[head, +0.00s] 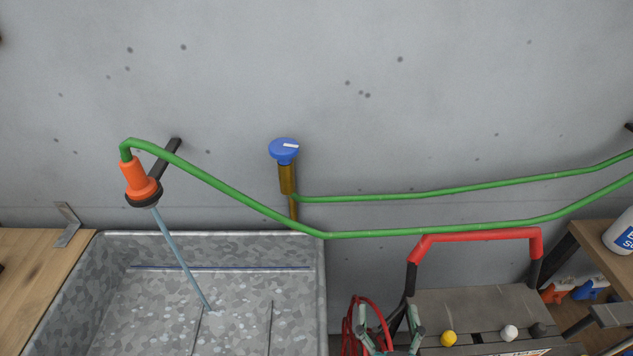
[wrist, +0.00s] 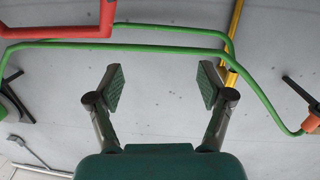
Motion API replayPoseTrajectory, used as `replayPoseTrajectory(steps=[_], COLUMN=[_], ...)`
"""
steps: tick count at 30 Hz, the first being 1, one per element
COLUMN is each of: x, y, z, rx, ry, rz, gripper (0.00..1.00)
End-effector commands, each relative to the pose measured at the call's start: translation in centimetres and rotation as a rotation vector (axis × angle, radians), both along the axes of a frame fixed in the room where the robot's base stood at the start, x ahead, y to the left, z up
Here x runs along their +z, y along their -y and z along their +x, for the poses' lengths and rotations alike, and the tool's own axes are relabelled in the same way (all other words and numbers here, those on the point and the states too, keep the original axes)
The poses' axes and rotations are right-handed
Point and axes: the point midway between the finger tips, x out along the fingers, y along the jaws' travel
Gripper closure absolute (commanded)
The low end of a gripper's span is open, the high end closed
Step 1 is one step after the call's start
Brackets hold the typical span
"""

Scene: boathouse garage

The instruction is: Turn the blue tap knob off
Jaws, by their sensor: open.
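The blue tap knob (head: 283,151) sits on top of a brass tap body (head: 287,180) on the wall, behind the sink's right end. A white mark on it points to the right. A thin stream of water (head: 182,258) runs from the orange nozzle (head: 138,179) into the grey metal sink (head: 322,290). My gripper (head: 389,325) is at the bottom of the head view, low and right of the knob, apart from it. The wrist view shows my gripper (wrist: 161,87) open and empty, facing the wall. The knob is not visible there; a yellow pipe (wrist: 235,40) is.
A green hose (head: 420,195) runs from the tap off to the right and back to the nozzle. A grey box with a red handle (head: 480,236) and a red cable (head: 350,325) stand near my gripper. Wood tops flank both sides. The wall above the knob is clear.

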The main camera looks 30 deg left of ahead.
Motion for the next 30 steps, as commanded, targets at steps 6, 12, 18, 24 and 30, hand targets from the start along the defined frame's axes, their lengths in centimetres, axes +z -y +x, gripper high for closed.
replayPoseTrajectory(steps=[6,12,18,24,30], x=[5.8,11.6,17.2,20.2,20.7], y=[-6.9,-12.9,-17.8,-20.2,-21.1], z=[2.2,2.8,2.2,1.4,1.9], rx=[0.072,0.129,0.178,0.202,0.205], ry=[0.034,0.051,0.059,0.059,0.058], rz=[0.025,0.053,0.084,0.099,0.101], gripper=[0.20,0.20,0.20,0.20,0.20])
